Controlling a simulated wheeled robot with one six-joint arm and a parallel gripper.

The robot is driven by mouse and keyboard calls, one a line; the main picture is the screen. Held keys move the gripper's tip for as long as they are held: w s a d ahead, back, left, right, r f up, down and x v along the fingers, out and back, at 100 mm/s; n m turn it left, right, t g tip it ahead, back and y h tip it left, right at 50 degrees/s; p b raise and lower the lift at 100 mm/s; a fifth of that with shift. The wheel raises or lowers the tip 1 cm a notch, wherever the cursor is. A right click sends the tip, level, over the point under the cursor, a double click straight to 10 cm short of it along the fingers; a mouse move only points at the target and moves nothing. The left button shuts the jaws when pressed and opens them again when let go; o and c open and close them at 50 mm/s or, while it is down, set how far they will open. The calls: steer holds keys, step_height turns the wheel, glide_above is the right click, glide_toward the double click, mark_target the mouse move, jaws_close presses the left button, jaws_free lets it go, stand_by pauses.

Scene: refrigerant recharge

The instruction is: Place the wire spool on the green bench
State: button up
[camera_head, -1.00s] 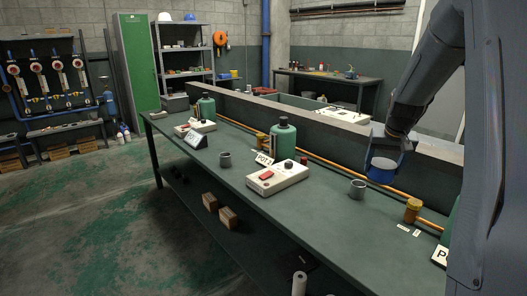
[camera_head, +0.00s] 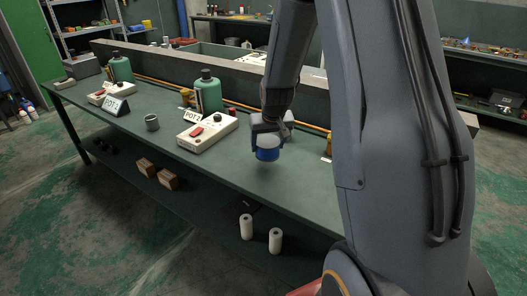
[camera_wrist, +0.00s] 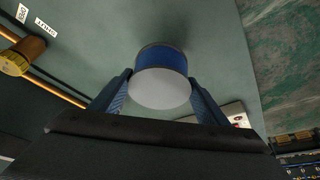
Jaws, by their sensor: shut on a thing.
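The wire spool (camera_head: 267,154) is a short blue cylinder with a pale end. My gripper (camera_head: 268,138) is shut on it, above the green bench (camera_head: 222,170), right of the white box with a red switch. In the wrist view the spool (camera_wrist: 162,75) sits between my two blue fingers, its pale flat end facing the camera. The bench top (camera_wrist: 215,60) lies behind it, with a soft shadow near the spool. I cannot tell exactly how big the gap to the bench is.
A brass fitting (camera_wrist: 22,54) and pipe run along the back. White rolls (camera_head: 246,226) stand on the lower shelf.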

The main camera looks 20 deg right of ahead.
steer(key=shift+f+p, duration=0.4)
steer(key=shift+f, duration=2.05)
steer(key=shift+f, duration=0.1)
steer(key=o, duration=1.5)
steer(key=shift+c, duration=0.2)
steer(key=shift+r, duration=0.45)
steer(key=b+v, duration=0.2)
steer(key=v, duration=0.9)
steer(key=shift+s+a, duration=0.1)
steer(key=shift+s, duration=0.05)
steer(key=s+a+g, duration=0.1)
steer(key=s+a, duration=0.3)
steer(key=s, duration=0.3)
steer(key=s+a+f+n+g, duration=0.1)
steer(key=s+a, duration=0.3)
steer(key=s, duration=0.3)
steer(key=s+a+n+g, duration=0.1)
steer(key=s+a, duration=0.3)
steer(key=s, duration=0.3)
steer(key=shift+s+f+g+y, duration=0.2)
steer(key=shift+g+y, duration=0.1)
steer(key=shift+y, duration=0.1)
